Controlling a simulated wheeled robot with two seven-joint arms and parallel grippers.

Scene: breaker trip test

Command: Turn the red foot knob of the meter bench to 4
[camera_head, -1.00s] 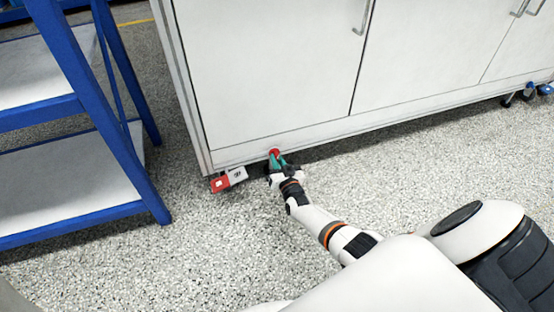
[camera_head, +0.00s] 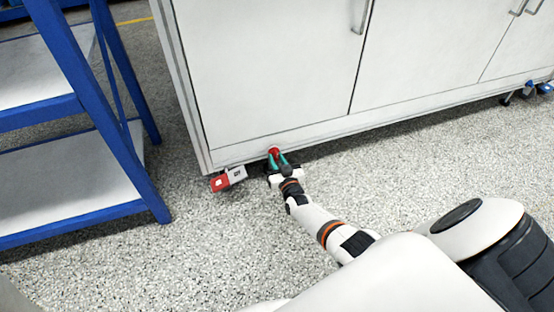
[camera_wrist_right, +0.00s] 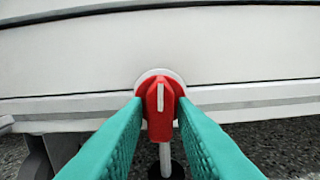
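The red foot knob (camera_head: 274,152) sits low on the front of the white meter bench (camera_head: 270,75), near its left corner. In the right wrist view the knob (camera_wrist_right: 160,92) shows a white pointer mark standing upright, on a pale round base. No numbers are legible around it. My right gripper (camera_head: 277,160) is at the knob, with its teal fingers spread to either side. In the wrist view the fingertips (camera_wrist_right: 161,103) flank the knob, with a thin gap at the left; contact at the right cannot be told. My left gripper is out of view.
A red and white foot part (camera_head: 228,179) sticks out under the bench's left corner, beside my right gripper. A blue shelf rack (camera_head: 95,100) stands at the left. A blue-and-black caster (camera_head: 540,89) is at far right. Speckled floor in front is clear.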

